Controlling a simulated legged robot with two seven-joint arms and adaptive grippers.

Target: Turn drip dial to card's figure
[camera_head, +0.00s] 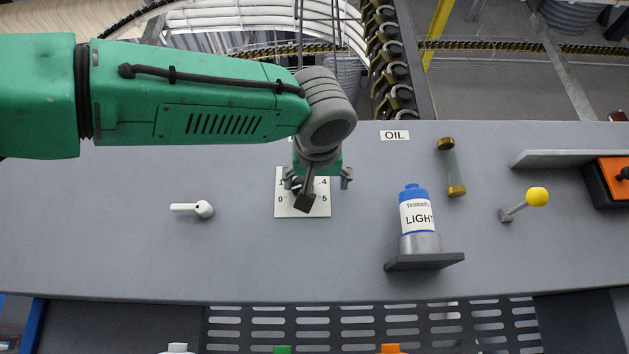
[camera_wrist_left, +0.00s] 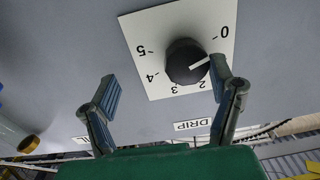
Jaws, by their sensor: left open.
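The drip dial is a black knob (camera_wrist_left: 184,62) on a white plate (camera_wrist_left: 160,22) with figures. It is partly hidden behind my arm in the head view, where the plate (camera_head: 283,205) shows. In the left wrist view, its white mark points right and slightly up, between the 0 and the 2; the finger covers the figure there. My left gripper (camera_head: 318,181) is open before the plate. In the left wrist view (camera_wrist_left: 165,82), one finger is close beside the knob and the other well away; contact cannot be told. No figure card can be made out. My right gripper is out of view.
A DRIP label (camera_wrist_left: 193,125) is beside the plate. On the grey panel are a white lever (camera_head: 192,209), an OIL label (camera_head: 395,135), a sight tube (camera_head: 452,168), a blue-capped LIGHT bottle (camera_head: 417,215) on a small shelf (camera_head: 425,262), and a yellow-knobbed lever (camera_head: 537,197).

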